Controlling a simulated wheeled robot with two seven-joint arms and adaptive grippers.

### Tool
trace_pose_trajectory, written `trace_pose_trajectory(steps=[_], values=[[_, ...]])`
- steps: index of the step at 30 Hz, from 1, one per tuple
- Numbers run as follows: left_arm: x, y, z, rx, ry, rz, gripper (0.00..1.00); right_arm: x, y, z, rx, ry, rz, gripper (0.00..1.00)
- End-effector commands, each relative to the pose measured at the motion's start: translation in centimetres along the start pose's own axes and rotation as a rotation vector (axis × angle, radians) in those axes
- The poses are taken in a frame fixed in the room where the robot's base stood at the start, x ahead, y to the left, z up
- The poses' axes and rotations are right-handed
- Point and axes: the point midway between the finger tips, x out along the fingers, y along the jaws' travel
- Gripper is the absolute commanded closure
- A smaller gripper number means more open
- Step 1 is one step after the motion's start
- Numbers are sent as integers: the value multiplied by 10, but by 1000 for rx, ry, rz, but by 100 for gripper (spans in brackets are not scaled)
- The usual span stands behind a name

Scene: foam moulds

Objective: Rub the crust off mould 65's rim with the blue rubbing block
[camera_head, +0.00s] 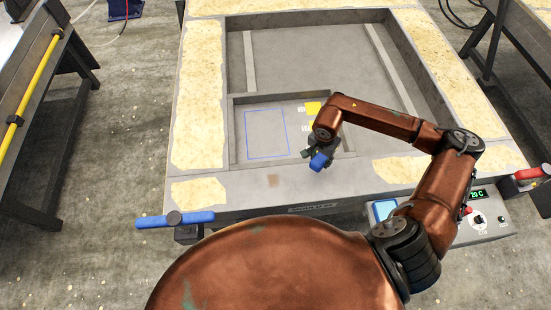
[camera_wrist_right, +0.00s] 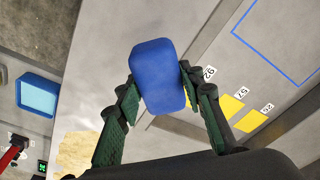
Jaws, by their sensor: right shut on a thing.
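The large grey mould (camera_head: 300,192) fills the middle of the head view; its front nameplate (camera_head: 313,208) is too small to read surely. Pale yellow flaky crust lies on its left rim (camera_head: 200,95), right rim (camera_head: 445,65), front left corner (camera_head: 198,192) and front right part (camera_head: 400,169). The middle of the front rim is bare grey. My right gripper (camera_head: 318,154) is shut on the blue rubbing block (camera_head: 320,162), over the inner front edge. In the wrist view the block (camera_wrist_right: 158,76) sits between both fingers. Contact with the mould cannot be told. My left gripper is out of view.
Inside the mould are a blue outlined square (camera_head: 266,133) and yellow squares with number labels (camera_wrist_right: 231,106). A blue-handled clamp (camera_head: 176,219) sticks out front left.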

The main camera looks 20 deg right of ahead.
Motion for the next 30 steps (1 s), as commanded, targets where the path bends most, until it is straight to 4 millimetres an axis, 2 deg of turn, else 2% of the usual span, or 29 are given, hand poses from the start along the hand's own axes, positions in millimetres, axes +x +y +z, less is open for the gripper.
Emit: trace_pose_trajectory(steps=[3, 9, 30], values=[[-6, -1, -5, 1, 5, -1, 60, -13, 1, -3, 2, 2, -1, 91], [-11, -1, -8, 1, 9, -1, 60, -24, 2, -4, 4, 1, 0, 91], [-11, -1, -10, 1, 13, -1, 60, -28, 0, -1, -16, -2, -3, 91]])
